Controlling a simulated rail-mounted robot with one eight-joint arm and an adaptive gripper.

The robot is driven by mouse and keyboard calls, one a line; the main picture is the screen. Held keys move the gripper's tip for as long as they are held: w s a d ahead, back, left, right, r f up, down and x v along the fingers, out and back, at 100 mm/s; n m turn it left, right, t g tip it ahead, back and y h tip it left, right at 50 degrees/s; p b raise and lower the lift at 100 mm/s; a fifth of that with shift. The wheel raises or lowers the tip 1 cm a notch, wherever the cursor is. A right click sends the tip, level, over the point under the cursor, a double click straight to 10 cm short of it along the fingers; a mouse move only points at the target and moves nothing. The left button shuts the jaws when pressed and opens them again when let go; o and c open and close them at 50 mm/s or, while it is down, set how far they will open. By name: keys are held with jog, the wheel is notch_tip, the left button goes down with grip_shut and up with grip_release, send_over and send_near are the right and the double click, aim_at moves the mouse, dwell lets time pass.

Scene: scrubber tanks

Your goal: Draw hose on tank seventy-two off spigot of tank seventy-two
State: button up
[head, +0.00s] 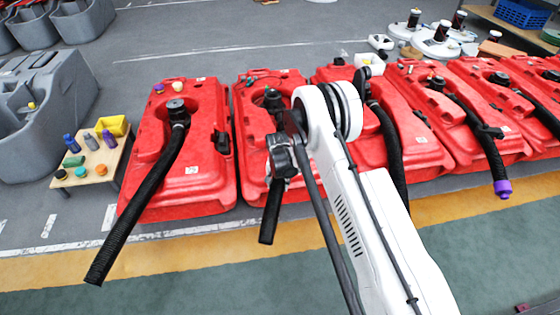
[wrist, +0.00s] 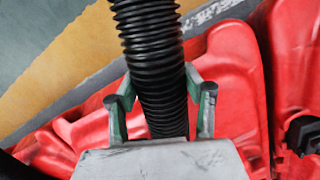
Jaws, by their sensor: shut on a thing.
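A row of red tanks fills the head view. I cannot read their numbers. My gripper (head: 282,160) is over the second tank from the left (head: 226,290)? The black ribbed hose (head: 270,212) of that tank hangs down below my gripper, toward the tank's front edge. In the wrist view the fingers (wrist: 160,94) stand on both sides of the hose (wrist: 158,50), shut on it. A dark spigot (head: 272,98) shows on top of the tank, just behind my gripper. My wrist hides the hose's upper end, so I cannot tell whether it is on the spigot.
The leftmost red tank (head: 207,185) has a long black hose (head: 150,190) hanging over its front. More red tanks with hoses stand to the right, one hose ending in a purple cap (head: 502,188). A small table (head: 88,178) with bottles stands at the left.

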jog(key=shift+s, duration=0.35)
jog(key=o, duration=2)
jog(key=shift+r, duration=0.2)
jog(key=shift+r+p, duration=1.05)
jog(key=shift+r, duration=2.3)
jog(key=shift+r, duration=0.1)
jog(key=shift+r+p, duration=1.1)
jog(key=shift+r, duration=2.3)
jog(key=shift+w+d+r, duration=0.1)
